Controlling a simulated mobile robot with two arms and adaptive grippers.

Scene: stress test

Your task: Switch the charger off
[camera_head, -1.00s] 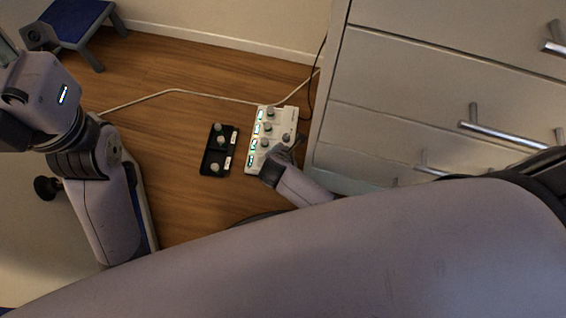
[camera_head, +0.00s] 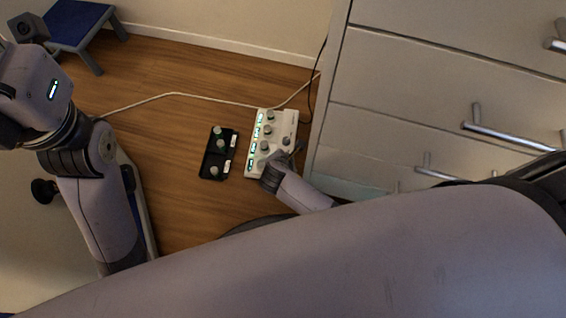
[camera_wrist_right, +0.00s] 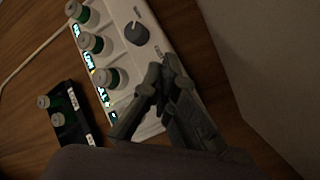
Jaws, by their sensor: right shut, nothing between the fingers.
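The charger (camera_head: 272,140) is a white box on the wood floor beside the drawer cabinet. Its row of lit displays shows green, and several round grey-topped cells stand in it. In the right wrist view the charger (camera_wrist_right: 165,60) has a dark round knob (camera_wrist_right: 137,33) on its panel. My right gripper (camera_head: 285,156) is at the charger's near end; in the wrist view its fingers (camera_wrist_right: 160,82) are shut and empty over the panel, below the knob. I cannot tell whether they touch it. My left arm shows at the left, but its gripper is out of view.
A black tray (camera_head: 206,165) with cells lies just left of the charger and shows in the wrist view (camera_wrist_right: 70,122). The drawer cabinet (camera_head: 400,110) stands close on the right. A pale cable (camera_head: 172,94) crosses the floor. A blue-topped step stool (camera_head: 78,24) is far left.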

